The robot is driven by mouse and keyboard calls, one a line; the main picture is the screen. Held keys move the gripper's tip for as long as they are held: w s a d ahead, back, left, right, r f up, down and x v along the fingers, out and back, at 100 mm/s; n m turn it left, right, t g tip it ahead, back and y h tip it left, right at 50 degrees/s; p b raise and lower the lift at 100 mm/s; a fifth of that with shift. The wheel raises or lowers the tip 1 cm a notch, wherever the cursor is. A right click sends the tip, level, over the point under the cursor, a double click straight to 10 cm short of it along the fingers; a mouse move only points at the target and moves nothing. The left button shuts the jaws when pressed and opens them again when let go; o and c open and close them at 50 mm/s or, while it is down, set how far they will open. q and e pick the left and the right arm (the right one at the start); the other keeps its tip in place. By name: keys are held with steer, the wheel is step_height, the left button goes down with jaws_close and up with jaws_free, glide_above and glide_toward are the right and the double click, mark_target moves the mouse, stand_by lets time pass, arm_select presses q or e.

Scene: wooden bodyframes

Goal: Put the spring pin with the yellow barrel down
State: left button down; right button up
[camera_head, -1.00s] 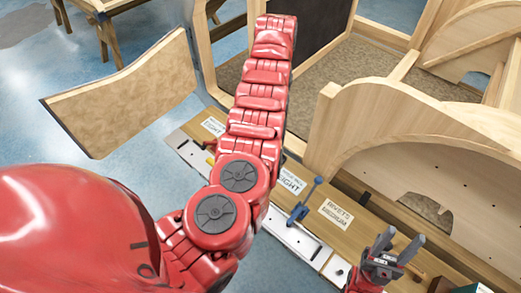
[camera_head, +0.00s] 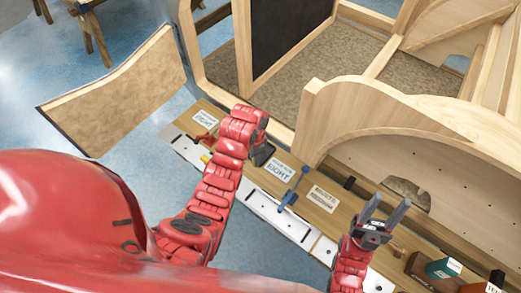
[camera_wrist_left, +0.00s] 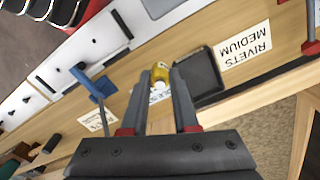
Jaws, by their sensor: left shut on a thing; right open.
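The spring pin with the yellow barrel (camera_wrist_left: 160,74) shows between the fingertips of my left gripper (camera_wrist_left: 161,72) in the left wrist view, with a pale part below the yellow. My left gripper is shut on it, over the wooden bench ledge. In the head view my left gripper (camera_head: 262,153) is a dark shape at the end of the red arm, near the label reading "EIGHT" (camera_head: 279,170); the pin is hidden there. Whether the pin touches the bench, I cannot tell. My right gripper (camera_head: 386,214) is open and empty, to the right over the ledge.
A blue clamp (camera_head: 292,190) stands on the ledge, right of my left gripper. A black tray (camera_wrist_left: 196,72) lies beside the "RIVETS MEDIUM" label (camera_wrist_left: 245,45). A red thing (camera_head: 207,138) and a small yellow thing (camera_head: 205,158) are at left. Wooden frames (camera_head: 400,115) rise behind.

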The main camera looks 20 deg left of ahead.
arm_select(q)
steer(key=s+d+f+m, duration=0.1)
steer(key=s+d, duration=0.1)
steer(key=s, duration=0.3)
steer(key=w+a+f+b, duration=0.1)
steer(key=w+b, duration=0.1)
steer(key=w, duration=0.3)
steer(key=w+a+f+b, duration=0.1)
steer(key=w+f+b, duration=0.1)
steer(key=w, duration=0.3)
steer(key=w+a+f+b, duration=0.1)
steer(key=w+f+b, duration=0.1)
steer(key=w, duration=0.3)
steer(key=shift+w+a+b, duration=0.15)
steer(key=shift+b, duration=0.65)
steer(key=shift+f, duration=0.2)
steer(key=shift+f, duration=0.1)
steer(key=c, duration=0.7)
jaws_free()
